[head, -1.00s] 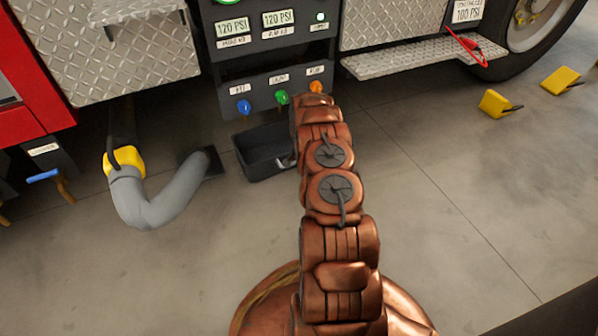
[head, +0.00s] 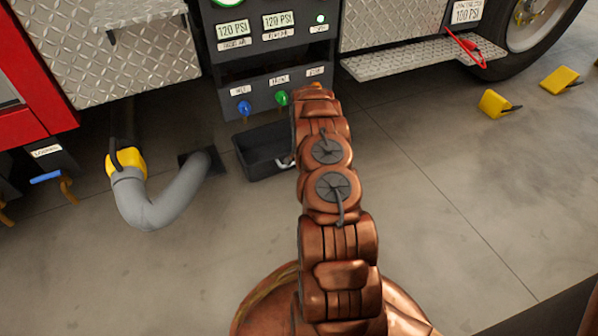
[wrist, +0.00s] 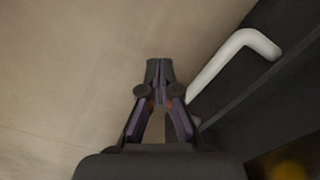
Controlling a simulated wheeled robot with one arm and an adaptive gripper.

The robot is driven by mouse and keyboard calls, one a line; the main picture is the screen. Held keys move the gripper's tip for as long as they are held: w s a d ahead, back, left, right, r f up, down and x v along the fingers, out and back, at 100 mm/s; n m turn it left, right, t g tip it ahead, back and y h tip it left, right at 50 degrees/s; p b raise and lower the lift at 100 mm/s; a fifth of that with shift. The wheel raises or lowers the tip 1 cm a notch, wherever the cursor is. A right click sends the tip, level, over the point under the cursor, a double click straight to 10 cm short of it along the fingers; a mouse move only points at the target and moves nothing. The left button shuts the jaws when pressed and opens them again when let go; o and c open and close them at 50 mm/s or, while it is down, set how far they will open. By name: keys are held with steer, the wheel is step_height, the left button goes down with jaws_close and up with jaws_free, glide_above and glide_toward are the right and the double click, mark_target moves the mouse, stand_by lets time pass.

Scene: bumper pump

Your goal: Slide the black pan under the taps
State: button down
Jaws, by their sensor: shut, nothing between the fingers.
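The black pan (head: 258,158) sits on the floor below the panel with the taps, partly hidden behind my arm in the head view. In the wrist view its dark wall (wrist: 275,95) fills the right side. A pale bent handle (wrist: 238,52) stands out from that wall. My gripper (wrist: 160,64) is shut and empty, with its fingertips over the floor just left of the handle; I cannot tell whether they touch it. The blue tap (head: 244,107) and green tap (head: 282,97) show above the pan.
A grey hose (head: 165,205) with a yellow collar (head: 126,162) lies left of the pan. A metal step (head: 410,57) and yellow wheel chocks (head: 496,104) are to the right. The floor (head: 450,190) right of my arm is clear.

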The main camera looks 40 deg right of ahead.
step_height(320, 180, up, 8)
steer(key=p, duration=0.3)
stand_by(1.1)
steer(key=shift+f, duration=0.1)
